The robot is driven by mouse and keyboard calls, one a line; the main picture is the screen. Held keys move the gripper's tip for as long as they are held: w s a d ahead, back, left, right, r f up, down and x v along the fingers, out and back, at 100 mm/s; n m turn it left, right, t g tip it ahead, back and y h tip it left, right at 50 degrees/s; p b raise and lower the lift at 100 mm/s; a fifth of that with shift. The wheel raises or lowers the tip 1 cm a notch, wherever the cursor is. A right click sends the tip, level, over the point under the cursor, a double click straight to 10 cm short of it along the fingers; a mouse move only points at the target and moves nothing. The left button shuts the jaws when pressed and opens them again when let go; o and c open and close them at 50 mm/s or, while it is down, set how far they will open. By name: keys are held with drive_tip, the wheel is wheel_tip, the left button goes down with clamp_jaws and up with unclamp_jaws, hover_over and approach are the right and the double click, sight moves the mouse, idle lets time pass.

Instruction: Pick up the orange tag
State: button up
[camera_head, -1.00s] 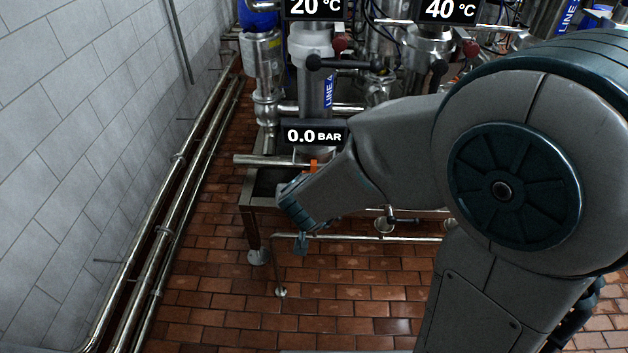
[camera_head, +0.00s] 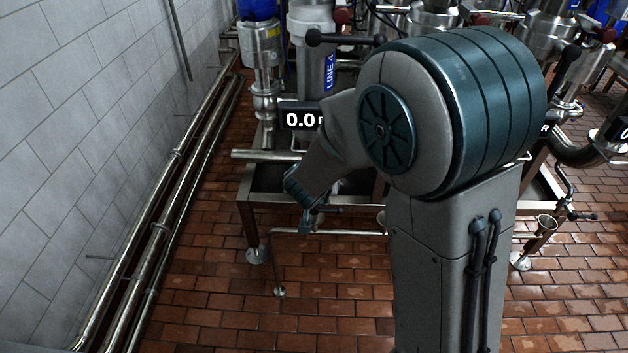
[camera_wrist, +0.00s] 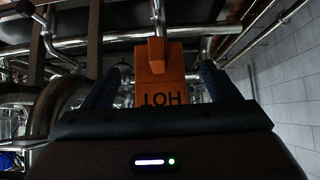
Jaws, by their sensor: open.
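The orange tag (camera_wrist: 164,75) shows in the wrist view, with dark letters reading "HOT" upside down and a raised block at its top. It sits between the two fingers of my gripper (camera_wrist: 157,88), which are apart with a gap on each side of the tag. Its lower edge is hidden behind the gripper body. In the head view my gripper (camera_head: 303,222) points down in front of the metal frame, and the tag is hidden behind my arm.
A horizontal pipe (camera_head: 265,156) and a steel stand (camera_head: 252,215) are close to my gripper. A "LINE 4" column (camera_head: 320,70) rises behind. Wall pipes (camera_head: 165,220) run along the left. The brick floor (camera_head: 215,290) in front is clear.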

drive_tip(key=b+x, duration=0.1)
drive_tip(key=x, duration=0.2)
drive_tip(key=shift+w+d+f, duration=0.1)
drive_tip(key=c, duration=1.2)
drive_tip(key=shift+r, duration=0.25)
drive_tip(key=shift+r+p, duration=0.5)
drive_tip(key=shift+p, duration=0.4)
drive_tip(key=shift+r, duration=0.15)
